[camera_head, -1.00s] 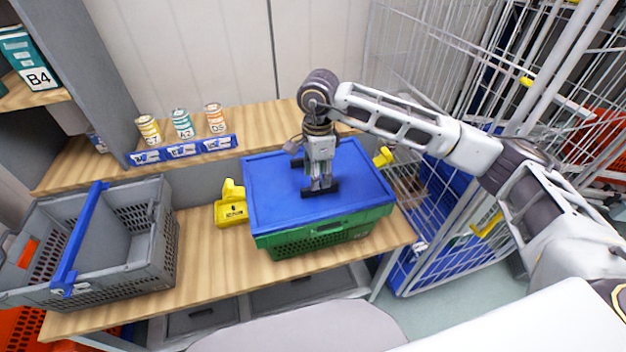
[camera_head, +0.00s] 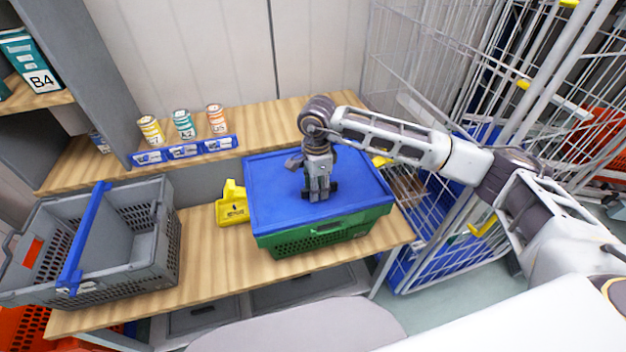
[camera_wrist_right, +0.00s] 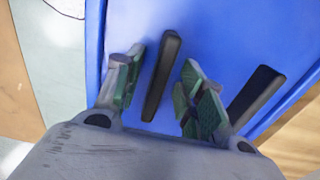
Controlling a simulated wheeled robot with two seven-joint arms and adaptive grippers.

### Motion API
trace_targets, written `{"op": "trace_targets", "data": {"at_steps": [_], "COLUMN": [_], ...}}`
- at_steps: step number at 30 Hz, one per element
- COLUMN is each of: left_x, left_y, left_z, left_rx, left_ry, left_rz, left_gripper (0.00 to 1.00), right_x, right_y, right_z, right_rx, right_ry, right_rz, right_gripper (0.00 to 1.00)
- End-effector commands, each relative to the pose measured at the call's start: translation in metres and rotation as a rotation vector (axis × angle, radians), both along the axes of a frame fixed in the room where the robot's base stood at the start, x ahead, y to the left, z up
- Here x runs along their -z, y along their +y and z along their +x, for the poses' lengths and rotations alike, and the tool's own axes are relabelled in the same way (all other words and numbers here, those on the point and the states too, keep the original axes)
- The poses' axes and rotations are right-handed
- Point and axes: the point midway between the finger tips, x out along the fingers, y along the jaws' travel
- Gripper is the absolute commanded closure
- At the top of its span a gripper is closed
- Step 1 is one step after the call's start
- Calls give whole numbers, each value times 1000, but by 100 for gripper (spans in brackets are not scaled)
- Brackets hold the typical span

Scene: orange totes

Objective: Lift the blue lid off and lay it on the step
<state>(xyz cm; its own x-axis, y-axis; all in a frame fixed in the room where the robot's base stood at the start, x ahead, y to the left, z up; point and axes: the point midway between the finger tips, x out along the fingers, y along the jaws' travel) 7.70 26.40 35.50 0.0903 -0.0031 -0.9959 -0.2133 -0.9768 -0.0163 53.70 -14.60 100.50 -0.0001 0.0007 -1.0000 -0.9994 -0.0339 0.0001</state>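A blue lid (camera_head: 277,213) lies flat on a green crate (camera_head: 290,243) on the wooden table. My right gripper (camera_head: 320,192) reaches down to the lid's middle from above. In the right wrist view, its open fingers (camera_wrist_right: 163,88) stand on either side of a black bar (camera_wrist_right: 162,75) on the lid, with gaps on both sides. A second black bar (camera_wrist_right: 255,98) lies outside the fingers. The raised wooden step (camera_head: 265,127) runs along the back wall behind the crate. My left gripper is not in view.
Three cans (camera_head: 184,124) stand on the step's left part behind blue label holders (camera_head: 185,151). A grey crate with a blue bar (camera_head: 143,262) stands at left, and a yellow bin (camera_head: 232,209) beside the green crate. A wire cage trolley (camera_head: 465,200) stands at right.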

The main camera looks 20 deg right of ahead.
Motion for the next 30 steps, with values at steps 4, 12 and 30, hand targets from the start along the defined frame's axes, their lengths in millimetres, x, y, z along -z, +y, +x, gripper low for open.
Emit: {"op": "trace_targets", "data": {"at_steps": [4, 12, 30], "left_x": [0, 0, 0], "left_y": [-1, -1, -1], "left_z": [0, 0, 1], "left_rx": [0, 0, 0], "left_ry": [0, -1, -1], "left_rz": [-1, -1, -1], "left_gripper": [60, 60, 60], "right_x": [0, 0, -3], "right_y": [0, 0, 0], "right_z": [0, 0, 1], "right_rx": [0, 0, 0], "right_ry": [0, 0, -2], "right_rz": [0, 0, 0], "right_gripper": [61, 83, 100]}}
